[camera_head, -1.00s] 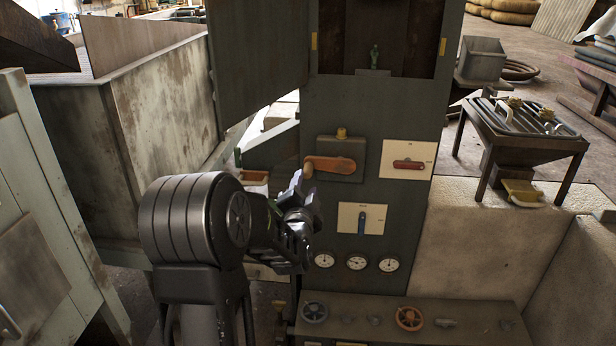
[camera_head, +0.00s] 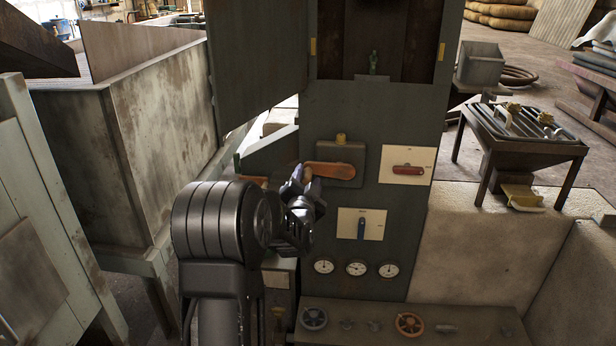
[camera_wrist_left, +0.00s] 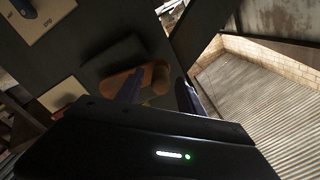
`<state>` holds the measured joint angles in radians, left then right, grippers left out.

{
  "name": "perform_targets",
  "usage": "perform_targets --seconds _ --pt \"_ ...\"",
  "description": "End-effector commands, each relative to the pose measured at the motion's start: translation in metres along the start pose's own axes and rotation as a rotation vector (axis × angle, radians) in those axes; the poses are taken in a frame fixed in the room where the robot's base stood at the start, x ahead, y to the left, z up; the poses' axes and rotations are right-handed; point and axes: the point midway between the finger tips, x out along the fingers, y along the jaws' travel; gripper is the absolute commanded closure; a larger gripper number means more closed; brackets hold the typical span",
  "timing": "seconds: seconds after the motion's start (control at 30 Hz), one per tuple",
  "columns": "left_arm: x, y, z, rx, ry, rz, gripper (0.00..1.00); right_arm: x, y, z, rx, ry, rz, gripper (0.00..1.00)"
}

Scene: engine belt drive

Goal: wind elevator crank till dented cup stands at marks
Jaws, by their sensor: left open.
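The orange crank (camera_head: 330,170) is mounted on a dark box on the front of the grey-green elevator column, its arm pointing left. My left gripper (camera_head: 302,188) is open at the crank's left end, partly covering the handle. In the left wrist view the crank (camera_wrist_left: 118,88) shows beyond my open left gripper (camera_wrist_left: 160,90), with the handle end seemingly between the fingers; I cannot tell whether they touch it. Yellow marks (camera_head: 313,42) flank the column's upper opening (camera_head: 400,40). A small green piece (camera_head: 373,62) stands at its lower edge. I see no dented cup. My right gripper is out of view.
Right of the crank is a white plate with a red lever (camera_head: 408,169). Below are a plate with a blue lever (camera_head: 361,228), gauges (camera_head: 356,267) and a bench with handwheels (camera_head: 409,323). An open door panel (camera_head: 260,60) hangs above left of the gripper.

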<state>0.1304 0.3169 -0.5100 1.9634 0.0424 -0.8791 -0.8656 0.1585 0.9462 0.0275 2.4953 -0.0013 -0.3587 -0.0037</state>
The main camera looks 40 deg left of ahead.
Motion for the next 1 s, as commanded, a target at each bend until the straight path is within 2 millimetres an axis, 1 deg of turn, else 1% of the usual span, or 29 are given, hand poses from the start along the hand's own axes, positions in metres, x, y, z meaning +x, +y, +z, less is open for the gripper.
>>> perform_targets --seconds 0.03,0.17,0.43,0.47,1.0 --pt "0.006 0.000 0.001 0.002 -0.001 0.000 0.55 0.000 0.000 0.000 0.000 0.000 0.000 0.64" --pt "0.015 0.001 0.000 0.001 0.000 0.001 0.55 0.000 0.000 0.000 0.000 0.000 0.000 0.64" --pt "0.017 0.000 0.000 0.000 0.000 0.000 0.55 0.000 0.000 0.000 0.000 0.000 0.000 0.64" --pt "0.017 0.000 0.000 0.000 0.000 0.000 0.56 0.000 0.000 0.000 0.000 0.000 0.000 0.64" --pt "0.017 0.000 0.000 0.000 0.000 0.001 1.00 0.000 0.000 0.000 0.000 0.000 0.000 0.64"
